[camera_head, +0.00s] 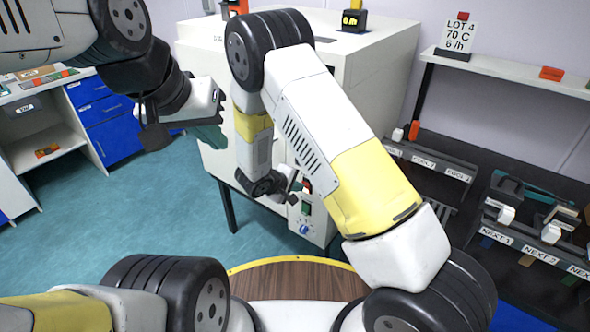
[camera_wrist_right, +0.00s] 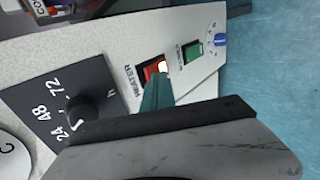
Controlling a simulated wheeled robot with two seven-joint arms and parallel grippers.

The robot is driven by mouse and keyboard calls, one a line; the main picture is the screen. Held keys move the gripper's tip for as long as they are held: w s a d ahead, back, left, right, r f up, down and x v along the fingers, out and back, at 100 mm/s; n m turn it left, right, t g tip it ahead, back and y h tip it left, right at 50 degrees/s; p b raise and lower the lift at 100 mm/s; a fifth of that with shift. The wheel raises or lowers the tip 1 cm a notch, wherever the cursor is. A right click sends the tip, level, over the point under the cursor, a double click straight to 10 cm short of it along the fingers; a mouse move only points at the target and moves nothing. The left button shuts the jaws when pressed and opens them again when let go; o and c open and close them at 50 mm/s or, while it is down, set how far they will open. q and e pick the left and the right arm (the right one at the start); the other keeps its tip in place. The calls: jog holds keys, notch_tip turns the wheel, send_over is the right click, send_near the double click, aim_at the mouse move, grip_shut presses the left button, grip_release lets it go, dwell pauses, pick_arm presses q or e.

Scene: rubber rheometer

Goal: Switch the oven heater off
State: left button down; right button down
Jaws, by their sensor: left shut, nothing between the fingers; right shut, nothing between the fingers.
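The oven (camera_head: 370,60) is a large white cabinet on dark legs in the head view. Its control panel (camera_head: 318,222) is at the lower front. The heater switch (camera_wrist_right: 152,72) is a red rocker beside the word HEATER in the right wrist view, with a bright lit part at one end; it also shows in the head view (camera_head: 306,186). My right gripper (camera_wrist_right: 157,88) is shut and empty, its teal fingertips right at the switch; I cannot tell whether they touch it. My left gripper (camera_head: 212,138) is shut and empty, left of the oven front.
A green switch (camera_wrist_right: 193,50) and a blue knob (camera_wrist_right: 221,40) sit beside the heater switch. A black timer dial (camera_wrist_right: 88,108) is on the other side. A shelf (camera_head: 500,72) and labelled racks (camera_head: 430,160) stand at right. The teal floor (camera_head: 150,215) is clear at left.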

jog(key=shift+w+d+r+g+y, duration=0.1)
jog(key=shift+w+d+g+y, duration=0.1)
jog(key=shift+g+y, duration=0.15)
jog(key=shift+r, duration=0.1)
dwell(0.3)
jog(key=shift+r, duration=0.75)
jog(key=shift+a, duration=0.1)
